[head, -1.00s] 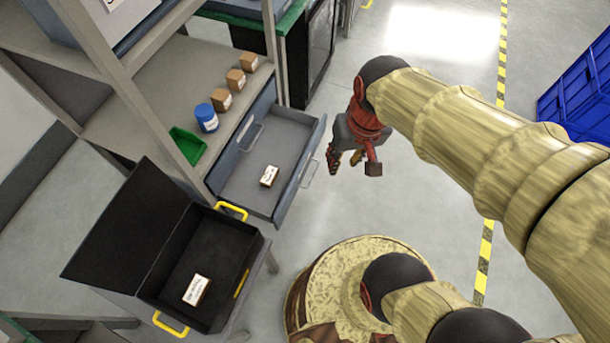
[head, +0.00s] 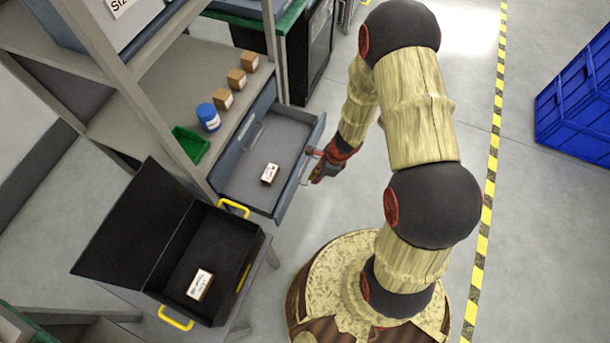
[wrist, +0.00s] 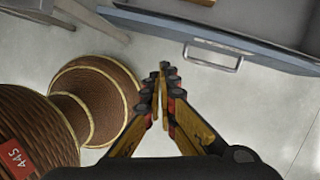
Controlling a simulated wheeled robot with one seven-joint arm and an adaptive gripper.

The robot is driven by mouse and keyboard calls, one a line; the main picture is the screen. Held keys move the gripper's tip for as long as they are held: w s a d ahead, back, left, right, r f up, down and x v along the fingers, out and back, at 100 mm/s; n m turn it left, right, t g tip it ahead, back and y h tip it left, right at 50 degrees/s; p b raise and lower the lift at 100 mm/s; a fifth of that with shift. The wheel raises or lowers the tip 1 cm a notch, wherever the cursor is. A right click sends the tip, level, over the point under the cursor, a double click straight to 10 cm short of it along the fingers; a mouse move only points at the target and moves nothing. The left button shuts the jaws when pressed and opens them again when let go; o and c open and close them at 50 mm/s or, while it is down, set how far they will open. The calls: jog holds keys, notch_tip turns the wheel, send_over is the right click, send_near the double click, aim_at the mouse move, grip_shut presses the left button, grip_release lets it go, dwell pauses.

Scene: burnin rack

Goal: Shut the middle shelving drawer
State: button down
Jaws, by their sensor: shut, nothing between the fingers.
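The middle shelving drawer (head: 262,182) is pulled out of the grey shelving, with a small labelled box (head: 270,174) lying inside it. Its front panel and bar handle show in the wrist view, the handle (wrist: 212,59) at upper right. My gripper (head: 316,165) is at the drawer's front on its outer side, close to the handle. In the wrist view its fingertips (wrist: 164,72) are together with nothing between them, a little to the left of the handle and apart from it in the picture. In the head view the exact gap is hard to tell.
An open black case (head: 215,262) with a labelled box inside stands at the drawer's near side. A green bin (head: 190,145), blue jar (head: 208,117) and several small boxes stand on the shelf above. A blue crate (head: 575,100) is far right.

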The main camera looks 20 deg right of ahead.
jog(key=shift+w+a+f+m+t+h+b, duration=0.15)
jog(key=shift+w+a+f+m+b, duration=0.3)
jog(key=shift+w+f+b, duration=0.85)
jog(key=shift+w+a+f+m+t+h+b, duration=0.2)
jog(key=shift+w+f+m+b, duration=0.55)
jog(key=shift+f, duration=1.2)
jog(key=shift+w+a+f+m+g+h+b, duration=0.1)
jog(key=shift+w+a+f+m+h+b, duration=0.3)
jog(key=shift+w+f, duration=1.05)
jog(key=shift+s+f, duration=0.15)
jog(key=shift+s, duration=0.05)
